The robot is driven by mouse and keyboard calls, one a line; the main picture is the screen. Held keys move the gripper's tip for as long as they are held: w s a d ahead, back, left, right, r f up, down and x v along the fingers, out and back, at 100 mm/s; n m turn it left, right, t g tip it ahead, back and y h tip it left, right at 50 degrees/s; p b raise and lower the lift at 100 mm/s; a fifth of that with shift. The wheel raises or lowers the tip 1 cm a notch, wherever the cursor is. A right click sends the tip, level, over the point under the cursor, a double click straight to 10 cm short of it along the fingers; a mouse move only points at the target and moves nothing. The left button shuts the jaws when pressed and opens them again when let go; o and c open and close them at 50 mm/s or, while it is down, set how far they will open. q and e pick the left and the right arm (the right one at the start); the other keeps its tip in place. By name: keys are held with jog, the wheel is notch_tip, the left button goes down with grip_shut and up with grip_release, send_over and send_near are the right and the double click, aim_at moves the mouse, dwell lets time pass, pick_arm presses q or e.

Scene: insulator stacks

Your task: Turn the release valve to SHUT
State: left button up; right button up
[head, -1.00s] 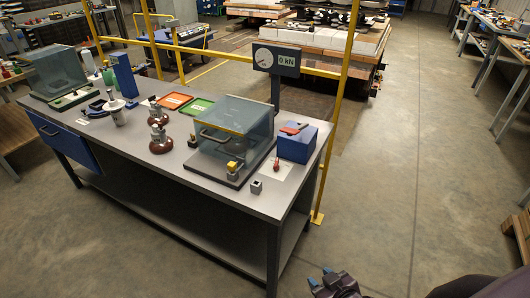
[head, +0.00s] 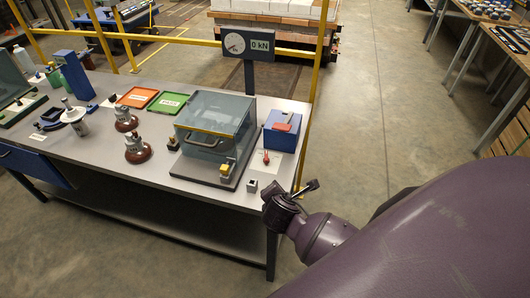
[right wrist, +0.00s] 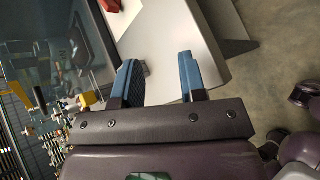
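A blue box (head: 283,138) with a red lever (head: 283,127) on top stands at the right end of the bench. In front of it a small red knob (head: 265,157) sits on a white card. I cannot tell which of these is the release valve, and no SHUT marking is readable. My right gripper (head: 291,190) is just off the bench's front right corner, apart from both. In the right wrist view my right gripper (right wrist: 160,78) is open and empty, its blue fingers spread over the bench top. A red part (right wrist: 98,5) shows at that view's top edge. My left gripper is out of view.
A clear-sided test box (head: 213,125) with a handle stands left of the blue box. A small grey block (head: 251,186) sits near the bench's front edge. A gauge display (head: 248,44) reads 0 kN. Brown insulators (head: 138,150) and coloured trays (head: 168,102) stand further left.

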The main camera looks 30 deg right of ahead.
aim_at(266, 156)
jog(key=w+n+t, duration=0.1)
jog(key=w+n, duration=0.2)
jog(key=w+d+n+t+h, duration=0.1)
jog(key=w+n, duration=0.2)
jog(key=w+d+n, duration=0.1)
jog(key=w+n, duration=0.2)
jog(key=n, duration=0.1)
jog(key=shift+r+t, duration=0.35)
jog(key=shift+t, duration=0.05)
jog(key=b+x, duration=0.1)
jog(key=x, duration=0.9)
jog(key=shift+w+d+b, duration=0.2)
jog(key=shift+d+b, duration=0.15)
jog(key=shift+h, duration=0.3)
grip_shut()
